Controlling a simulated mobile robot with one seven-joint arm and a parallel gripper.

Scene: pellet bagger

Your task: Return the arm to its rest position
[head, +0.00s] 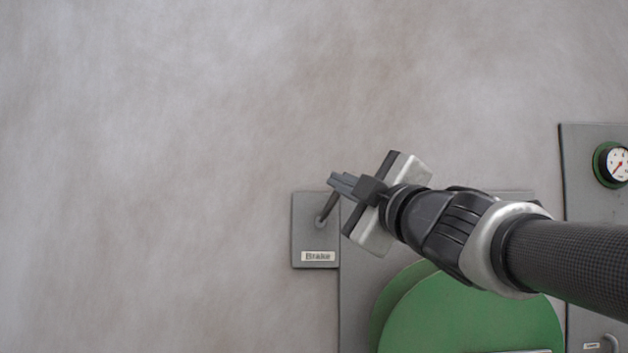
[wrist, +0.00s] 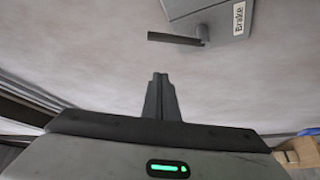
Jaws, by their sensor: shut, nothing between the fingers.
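My gripper (head: 334,180) is shut and empty, in front of a grey panel beside the wall. In the head view its fingertips lie close to the brake lever (head: 327,208), a dark handle on a small grey plate labelled "Brake" (head: 299,230). In the wrist view my closed fingers (wrist: 160,80) point toward the wall, and the brake lever (wrist: 175,38) shows beyond them with a visible gap. My arm reaches in from the right edge of the head view. Part of the panel is hidden behind my gripper and wrist.
A large green round cover (head: 470,315) sits below my forearm. A pressure gauge (head: 617,164) is on a grey panel (head: 582,210) at the right. The plain wall (head: 150,150) to the left is clear.

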